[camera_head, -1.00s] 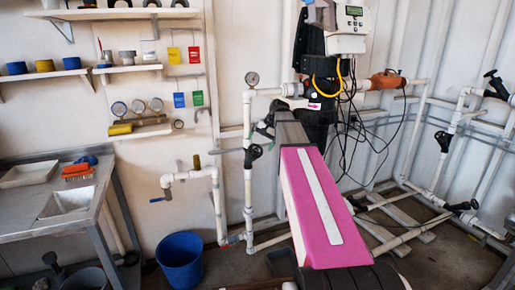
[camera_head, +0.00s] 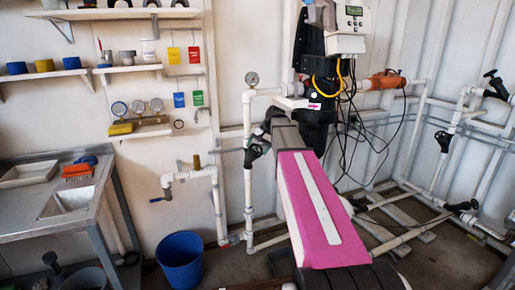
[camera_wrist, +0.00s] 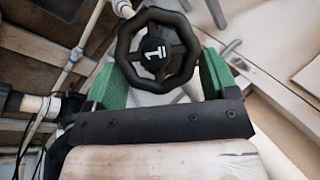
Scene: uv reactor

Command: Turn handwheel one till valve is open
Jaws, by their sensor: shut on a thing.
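Handwheel one (camera_wrist: 157,80) is a black lobed wheel with a white "1" on its hub. In the wrist view it sits between the two green fingers of my gripper (camera_wrist: 163,66), which is shut on its rim from both sides. In the head view a dark handwheel (camera_head: 254,151) shows on the white upright pipe (camera_head: 248,195), at the end of my pink arm. There my gripper is mostly hidden by my arm. The valve body under the wheel is hidden, so I cannot tell how far open it is.
A pressure gauge (camera_head: 252,79) tops the pipe. A control box (camera_head: 347,27) with hanging cables is to the right. Other black handwheels (camera_head: 443,140) sit on the right pipework. A blue bucket (camera_head: 181,259) and a sink bench (camera_head: 65,205) stand left.

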